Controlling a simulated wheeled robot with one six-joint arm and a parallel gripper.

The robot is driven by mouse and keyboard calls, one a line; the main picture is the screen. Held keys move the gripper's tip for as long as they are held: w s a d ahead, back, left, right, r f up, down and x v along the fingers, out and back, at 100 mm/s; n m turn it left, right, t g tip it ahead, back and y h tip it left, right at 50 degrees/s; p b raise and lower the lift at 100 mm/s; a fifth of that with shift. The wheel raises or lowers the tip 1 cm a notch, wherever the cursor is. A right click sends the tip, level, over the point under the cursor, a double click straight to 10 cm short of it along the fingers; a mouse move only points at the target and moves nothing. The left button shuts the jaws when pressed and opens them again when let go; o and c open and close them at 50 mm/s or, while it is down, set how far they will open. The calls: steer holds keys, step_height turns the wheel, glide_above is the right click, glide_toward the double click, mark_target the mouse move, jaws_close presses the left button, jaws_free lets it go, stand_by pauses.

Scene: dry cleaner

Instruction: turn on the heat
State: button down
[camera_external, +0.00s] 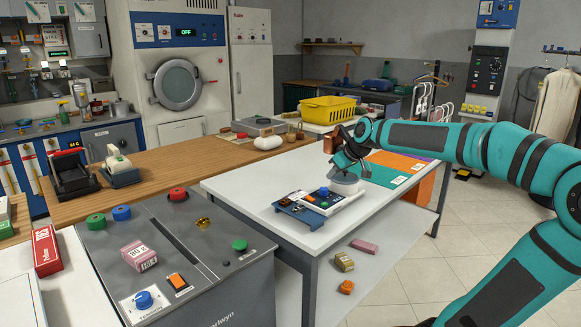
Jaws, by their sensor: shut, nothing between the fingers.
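My gripper (346,168) is shut and empty, at the end of the teal arm that reaches in from the right. It is low over the white table (235,190), above a grey round object; the frame does not show whether they touch. A small control panel (320,198) with a blue knob and dark switches lies on that table, just left of and nearer than my gripper. A grey machine (165,285) at the front left carries a blue dial (144,300) on a white plate and an orange rocker switch (177,281). I cannot tell which control is for heat.
A yellow basket (325,109) and a white bundle (268,142) stand behind the table. Orange and green folders (410,161) lie on its right part. A washer-like machine (178,75) with a lit display stands at the back.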

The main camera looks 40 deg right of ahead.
steer(key=shift+v, duration=0.95)
steer(key=shift+s+f, duration=0.15)
steer(key=s+a+r+t, duration=0.9)
steer(key=s+a+r, duration=0.3)
steer(key=a, duration=0.1)
steer(key=shift+s+r+t, duration=0.2)
steer(key=shift+s+t, duration=0.15)
steer(key=shift+t, duration=0.05)
